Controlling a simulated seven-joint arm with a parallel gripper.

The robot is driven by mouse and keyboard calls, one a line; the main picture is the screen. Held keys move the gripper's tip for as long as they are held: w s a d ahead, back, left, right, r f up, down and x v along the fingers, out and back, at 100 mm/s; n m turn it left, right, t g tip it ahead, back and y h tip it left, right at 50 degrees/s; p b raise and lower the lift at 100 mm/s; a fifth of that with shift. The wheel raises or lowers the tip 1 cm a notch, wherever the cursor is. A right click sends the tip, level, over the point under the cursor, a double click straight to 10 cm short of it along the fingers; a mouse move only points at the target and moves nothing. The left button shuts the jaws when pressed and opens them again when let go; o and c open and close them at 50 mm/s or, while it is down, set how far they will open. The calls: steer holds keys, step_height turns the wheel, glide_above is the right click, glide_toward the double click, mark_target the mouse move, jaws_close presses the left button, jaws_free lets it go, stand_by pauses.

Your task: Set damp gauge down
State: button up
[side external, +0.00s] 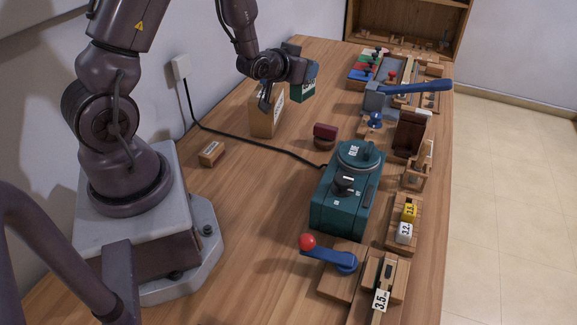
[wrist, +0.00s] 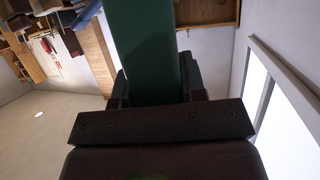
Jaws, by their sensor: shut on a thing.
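The damp gauge appears to be the dark green block with a white label (side external: 303,91) near the back left of the table. My gripper (side external: 306,73) is shut on its upper part, with the arm reaching in from the left. In the wrist view the green block (wrist: 143,45) stands out between the jaws (wrist: 155,92). Its lower end is close to the table top in the side view; I cannot tell whether it touches.
A wooden box (side external: 262,118) stands just in front of the gauge. A teal machine (side external: 345,200) with a cable sits mid-table. A blue-handled lever (side external: 410,88), coloured blocks and wooden fixtures line the right edge. A dark red block (side external: 325,136) lies nearby.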

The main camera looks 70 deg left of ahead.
steer(key=s+d+f+m+g+h, duration=0.1)
steer(key=s+d+f+m+h, duration=0.1)
steer(key=s+d+m+h, duration=0.45)
steer(key=s+d+f+m+g+h, duration=0.1)
steer(key=s+d+f+m+h, duration=0.15)
steer(key=d+m+h, duration=0.55)
steer(key=shift+h, duration=0.75)
steer(key=shift+s+a+f, duration=0.1)
steer(key=shift+a+f, duration=0.1)
steer(key=shift+f, duration=1.1)
steer(key=shift+s+a+f, duration=0.1)
steer(key=shift+a+f, duration=0.05)
steer(key=shift+f, duration=1.2)
steer(key=shift+s+a+f, duration=0.1)
steer(key=shift+a+f, duration=0.1)
steer(key=shift+f, duration=1.1)
steer(key=shift+f, duration=0.1)
steer(key=o, duration=1)
steer(key=shift+g, duration=0.3)
steer(key=shift+c, duration=0.2)
